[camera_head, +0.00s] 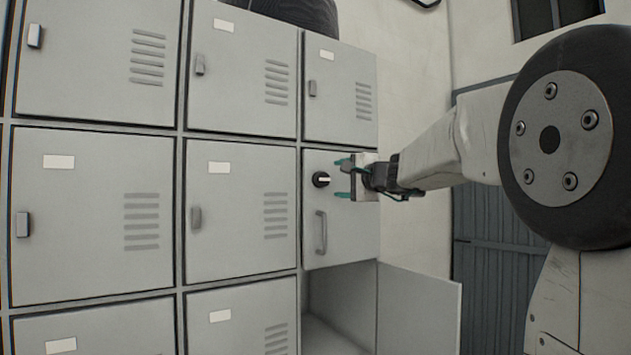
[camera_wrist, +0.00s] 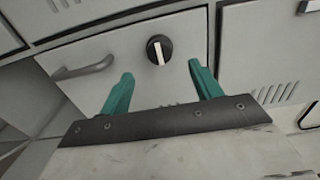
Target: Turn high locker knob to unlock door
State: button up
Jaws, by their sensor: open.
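The round black knob (camera_head: 321,179) with a pale pointer bar sits on the grey locker door (camera_head: 345,240) in the right column, middle row. In the wrist view the knob (camera_wrist: 160,50) lies beyond and between my gripper's teal fingertips, with its bar close to upright in that picture. My gripper (camera_head: 344,179) is open and empty, just right of the knob and in front of the door, apart from the knob. A curved handle (camera_head: 321,232) is below the knob on the same door, which looks closed. The handle also shows in the wrist view (camera_wrist: 83,69).
Below that door, an open locker compartment (camera_head: 338,300) has its door (camera_head: 418,312) swung out to the right, under my arm. Other closed lockers (camera_head: 92,215) fill the left. A dark rounded object (camera_head: 295,14) sits on top of the lockers.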

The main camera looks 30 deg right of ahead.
aim_at(325, 179)
jog(key=w, duration=0.7)
jog(key=shift+w+a, duration=0.2)
jog(key=c, duration=1)
